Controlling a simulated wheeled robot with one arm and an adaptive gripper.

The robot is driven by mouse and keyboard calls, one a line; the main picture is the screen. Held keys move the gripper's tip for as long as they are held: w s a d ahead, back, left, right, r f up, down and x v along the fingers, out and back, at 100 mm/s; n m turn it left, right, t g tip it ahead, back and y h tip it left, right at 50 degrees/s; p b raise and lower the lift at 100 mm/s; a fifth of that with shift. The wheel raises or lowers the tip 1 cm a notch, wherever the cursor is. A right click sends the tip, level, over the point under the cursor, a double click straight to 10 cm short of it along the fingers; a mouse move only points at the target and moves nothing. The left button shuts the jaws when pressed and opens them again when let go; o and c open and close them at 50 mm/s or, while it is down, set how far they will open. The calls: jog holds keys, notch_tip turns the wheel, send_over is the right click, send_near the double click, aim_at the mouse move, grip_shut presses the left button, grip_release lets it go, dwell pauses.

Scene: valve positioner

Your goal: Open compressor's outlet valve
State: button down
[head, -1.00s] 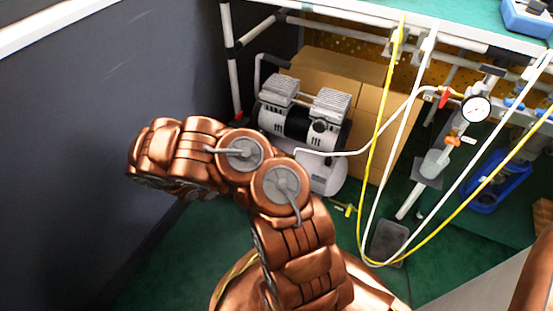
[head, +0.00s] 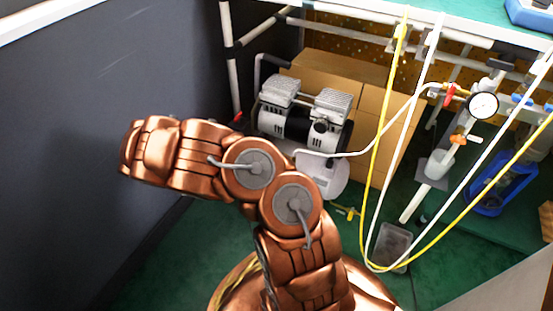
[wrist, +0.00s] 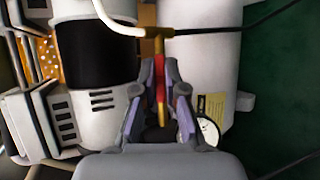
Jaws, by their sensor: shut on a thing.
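In the wrist view, the compressor's outlet valve has a red lever (wrist: 160,68) below a brass tee fitting (wrist: 158,32), to which a white hose (wrist: 115,27) runs. My gripper (wrist: 161,78) is shut on the red lever, one finger on each side. In the head view, the compressor (head: 325,108) stands on the floor under the bench; my arm hides the gripper and valve there.
Cardboard boxes (head: 369,88) stand behind the compressor. A dark wall (head: 85,130) is close on the left. Yellow and white hoses (head: 372,205) hang in front of the bench frame. A red-handled valve (head: 449,93) and gauge (head: 482,105) are at right. Green floor (head: 165,272) is open nearby.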

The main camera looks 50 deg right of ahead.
jog(key=c, duration=1.2)
grip_release()
jog(key=shift+c, duration=0.2)
jog(key=v, duration=1.2)
